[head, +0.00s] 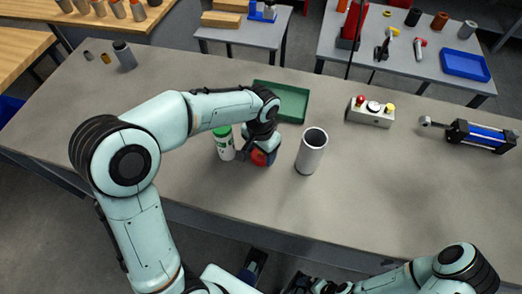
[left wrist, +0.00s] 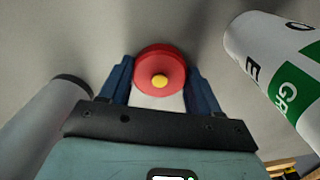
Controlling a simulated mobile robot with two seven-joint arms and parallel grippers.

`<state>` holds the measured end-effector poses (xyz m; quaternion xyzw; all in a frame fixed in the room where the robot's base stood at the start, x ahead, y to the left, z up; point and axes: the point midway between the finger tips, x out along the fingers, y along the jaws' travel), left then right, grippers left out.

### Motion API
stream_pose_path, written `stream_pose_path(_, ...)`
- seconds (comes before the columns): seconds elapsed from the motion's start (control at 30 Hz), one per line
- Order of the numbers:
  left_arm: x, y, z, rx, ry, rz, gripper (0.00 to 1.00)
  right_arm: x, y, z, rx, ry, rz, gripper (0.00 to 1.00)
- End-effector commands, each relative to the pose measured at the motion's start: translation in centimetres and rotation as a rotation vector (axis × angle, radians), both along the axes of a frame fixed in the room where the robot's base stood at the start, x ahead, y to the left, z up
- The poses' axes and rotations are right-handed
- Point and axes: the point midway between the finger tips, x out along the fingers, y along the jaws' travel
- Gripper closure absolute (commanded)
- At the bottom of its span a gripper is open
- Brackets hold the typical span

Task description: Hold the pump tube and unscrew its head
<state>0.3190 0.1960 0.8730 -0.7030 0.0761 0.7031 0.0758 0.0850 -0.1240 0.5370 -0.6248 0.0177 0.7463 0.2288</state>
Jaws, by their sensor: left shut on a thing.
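A red round part (head: 259,158) with a yellow centre is at my left gripper (head: 256,150), over the middle of the bench. In the left wrist view the red part (left wrist: 160,75) sits between the two blue fingers of my left gripper (left wrist: 160,88), which is shut on it. What lies under it is mostly hidden. A grey open-topped tube (head: 311,152) stands upright just right of the gripper; it also shows in the left wrist view (left wrist: 45,125). I cannot tell which is the pump tube. My right gripper (head: 308,284) is at the bottom edge, partly cut off.
A white bottle with green cap (head: 224,145) stands close left of my left gripper. A green tray (head: 293,101) lies behind. A button box (head: 371,112) and a blue-silver cylinder (head: 482,136) are to the right. Small parts (head: 124,55) stand far left. The bench front is clear.

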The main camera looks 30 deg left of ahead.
Motion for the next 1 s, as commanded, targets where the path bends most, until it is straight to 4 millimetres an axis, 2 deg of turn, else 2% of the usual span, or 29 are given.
stream_pose_path(0.27, 0.0, 0.0, -0.3, 0.000, -0.001, -0.001, 0.74, 0.0, 0.0, -0.2, -0.001, -0.002, -0.001, 0.03)
stream_pose_path(0.3, 0.0, 0.0, -0.3, 0.000, 0.000, -0.001, 0.31, 0.1, 0.0, -0.2, 0.000, -0.003, -0.001, 0.03)
stream_pose_path(0.37, 0.0, 0.0, -0.2, 0.000, 0.000, -0.001, 0.12, 0.1, 0.0, -0.1, 0.000, -0.002, -0.001, 0.03)
stream_pose_path(0.63, 0.0, 0.0, -0.2, 0.000, 0.000, -0.001, 0.12, 0.1, 0.0, -0.1, 0.000, -0.002, -0.001, 0.03)
stream_pose_path(0.77, 0.1, 0.0, 0.6, 0.000, -0.002, -0.001, 0.12, 0.0, 0.0, 0.2, 0.000, 0.000, 0.000, 0.03)
stream_pose_path(0.87, 0.1, 0.0, 2.1, 0.000, -0.005, -0.001, 0.12, 0.1, 0.0, 0.4, 0.000, -0.001, 0.000, 0.03)
stream_pose_path(1.0, 0.2, 0.0, 5.1, -0.001, -0.007, -0.001, 0.12, 0.2, 0.0, 0.9, 0.000, -0.003, 0.000, 0.03)
